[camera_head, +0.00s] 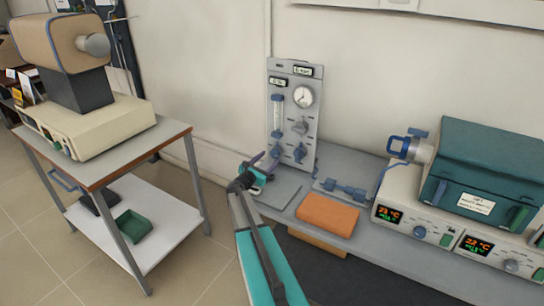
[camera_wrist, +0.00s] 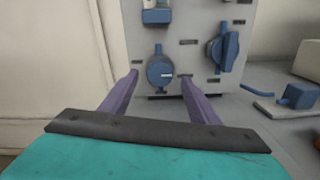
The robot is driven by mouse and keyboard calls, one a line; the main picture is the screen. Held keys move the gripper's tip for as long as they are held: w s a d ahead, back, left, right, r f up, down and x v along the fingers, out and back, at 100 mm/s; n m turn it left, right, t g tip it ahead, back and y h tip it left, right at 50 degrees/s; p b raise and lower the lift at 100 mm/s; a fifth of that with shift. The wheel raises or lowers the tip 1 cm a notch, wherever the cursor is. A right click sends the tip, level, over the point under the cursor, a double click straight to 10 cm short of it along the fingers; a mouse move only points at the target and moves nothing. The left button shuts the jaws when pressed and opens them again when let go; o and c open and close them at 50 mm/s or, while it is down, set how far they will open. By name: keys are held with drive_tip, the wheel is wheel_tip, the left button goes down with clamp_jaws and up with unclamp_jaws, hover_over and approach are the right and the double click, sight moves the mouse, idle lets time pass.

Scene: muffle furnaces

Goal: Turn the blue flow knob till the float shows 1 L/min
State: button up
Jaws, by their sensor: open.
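The grey gas panel (camera_head: 311,131) stands upright against the wall on the bench. The round blue flow knob (camera_wrist: 160,71) sits low on the panel with a pale mark on its face; it also shows in the head view (camera_head: 276,152). My gripper (camera_wrist: 159,76) is open, its two purple fingers reaching toward the panel, and it shows in the head view (camera_head: 264,163) just in front. The knob appears between the fingertips in the wrist view; contact is not clear. The flow tube (camera_head: 277,117) is above the knob; its float is too small to read.
A blue valve handle (camera_wrist: 222,50) is right of the knob on the panel, below a round gauge (camera_head: 303,96). An orange block (camera_head: 328,213) lies on the bench in front. A teal furnace (camera_head: 485,172) stands at right. A trolley (camera_head: 118,160) is at left.

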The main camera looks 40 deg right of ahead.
sight(274, 155)
drive_tip(key=shift+p+x, duration=0.35)
drive_tip(key=shift+x, duration=1.3)
drive_tip(key=shift+a, duration=0.1)
drive_tip(key=c, duration=1)
